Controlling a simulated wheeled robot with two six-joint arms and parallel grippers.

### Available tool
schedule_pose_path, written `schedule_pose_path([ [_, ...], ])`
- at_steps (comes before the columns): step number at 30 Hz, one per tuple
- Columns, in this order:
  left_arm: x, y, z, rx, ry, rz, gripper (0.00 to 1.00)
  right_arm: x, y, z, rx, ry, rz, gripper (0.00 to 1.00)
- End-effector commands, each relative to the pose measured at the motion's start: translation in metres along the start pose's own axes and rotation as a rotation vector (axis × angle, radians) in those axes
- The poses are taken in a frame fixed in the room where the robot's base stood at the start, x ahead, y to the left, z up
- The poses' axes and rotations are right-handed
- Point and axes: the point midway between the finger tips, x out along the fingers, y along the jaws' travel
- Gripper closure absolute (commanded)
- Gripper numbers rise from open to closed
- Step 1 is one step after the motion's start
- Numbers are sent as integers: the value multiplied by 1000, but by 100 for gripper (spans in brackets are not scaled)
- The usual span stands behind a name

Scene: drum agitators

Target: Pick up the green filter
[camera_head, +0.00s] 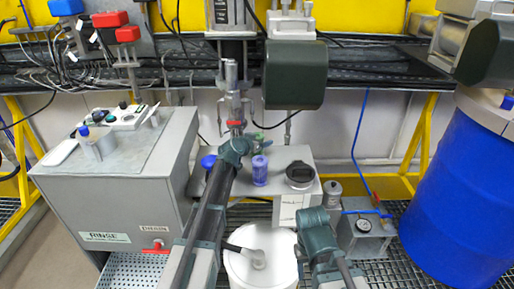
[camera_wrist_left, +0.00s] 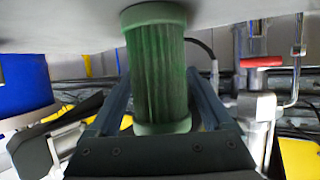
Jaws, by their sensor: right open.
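The green filter (camera_wrist_left: 157,65) is a ribbed cylinder with lighter green end rims, large in the left wrist view. It lies between the two fingers of my left gripper (camera_head: 235,148), whose tips come close to its sides. Whether the fingers press on it cannot be told. Its upper end in that view meets a pale surface (camera_wrist_left: 70,20). In the head view my left wrist is over the left side of the small grey bench, and I cannot clearly pick out the filter there. My right gripper (camera_head: 313,222) is open, low in front of the bench.
A purple cylinder (camera_head: 260,170) and a black round cap (camera_head: 299,174) stand on the bench (camera_head: 285,154). A metal fitting with a red band (camera_head: 236,123) is beyond my left wrist. A rinse cabinet (camera_head: 110,205) is left, a blue drum (camera_head: 455,205) right.

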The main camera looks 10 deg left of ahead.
Motion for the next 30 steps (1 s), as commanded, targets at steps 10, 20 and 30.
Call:
schedule_pose_path([
  [10,0,0,0,0,0,0,81,0,0,0,0,0,0,50],
  [20,-1,0,-2,0,0,0,88,-2,0,0,0,0,0,50],
  [30,-11,8,-32,-1,1,-2,88,-33,3,2,0,0,0,50],
])
